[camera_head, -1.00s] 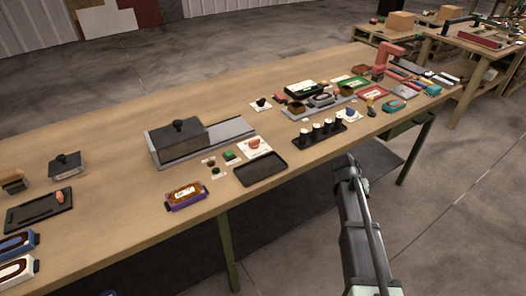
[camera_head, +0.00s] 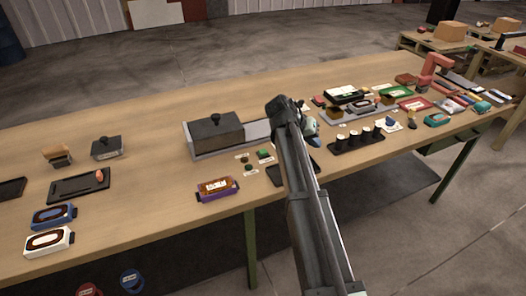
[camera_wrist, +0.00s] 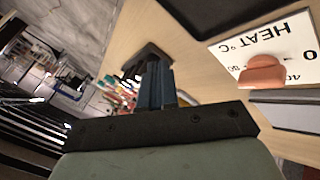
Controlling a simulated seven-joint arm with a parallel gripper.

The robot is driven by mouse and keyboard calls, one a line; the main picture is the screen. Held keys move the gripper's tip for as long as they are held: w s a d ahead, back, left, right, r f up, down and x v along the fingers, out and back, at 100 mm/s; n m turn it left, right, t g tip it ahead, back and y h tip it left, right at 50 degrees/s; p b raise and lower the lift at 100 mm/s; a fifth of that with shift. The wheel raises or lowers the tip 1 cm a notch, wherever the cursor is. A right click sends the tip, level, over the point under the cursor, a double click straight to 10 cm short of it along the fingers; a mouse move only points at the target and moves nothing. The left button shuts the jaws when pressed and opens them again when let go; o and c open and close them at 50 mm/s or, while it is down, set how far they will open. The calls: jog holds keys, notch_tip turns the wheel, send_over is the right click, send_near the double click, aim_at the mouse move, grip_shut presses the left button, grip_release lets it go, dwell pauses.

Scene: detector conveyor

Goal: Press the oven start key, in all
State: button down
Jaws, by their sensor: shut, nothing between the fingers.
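A grey box with a black knob on its lid (camera_head: 216,133), seemingly the oven, stands on a pale base at mid-table in the head view. In front of its right half are small keys with labels: a brighter green key (camera_head: 264,153), a darker green key (camera_head: 248,167) and a dark reddish one (camera_head: 243,157). Which is start I cannot read. My gripper (camera_wrist: 152,62) is shut and empty in the wrist view. It is above the table, close to a white HEAT °C card (camera_wrist: 290,42) with an orange knob (camera_wrist: 263,72). My arm hides that card in the head view.
A black tray (camera_head: 275,178) is partly behind my arm. A black rack with several dark cups (camera_head: 356,143) stands to the right.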

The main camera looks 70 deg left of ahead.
aim_at(260, 152)
jog(key=s+a+r+y, duration=0.1)
jog(key=s+a+r, duration=0.2)
jog(key=s, duration=0.4)
jog(key=s+a+r+n+y, duration=0.1)
jog(key=s+a+r, duration=0.2)
jog(key=s+a, duration=0.3)
jog(key=shift+s+a+r+t, duration=0.15)
jog(key=shift+s+r+t, duration=0.2)
jog(key=shift+s, duration=0.9)
jog(key=shift+f, duration=0.25)
jog(key=shift+f, duration=4.3)
jog(key=shift+f, duration=0.95)
jog(key=shift+r, duration=0.95)
jog(key=shift+r, duration=2.5)
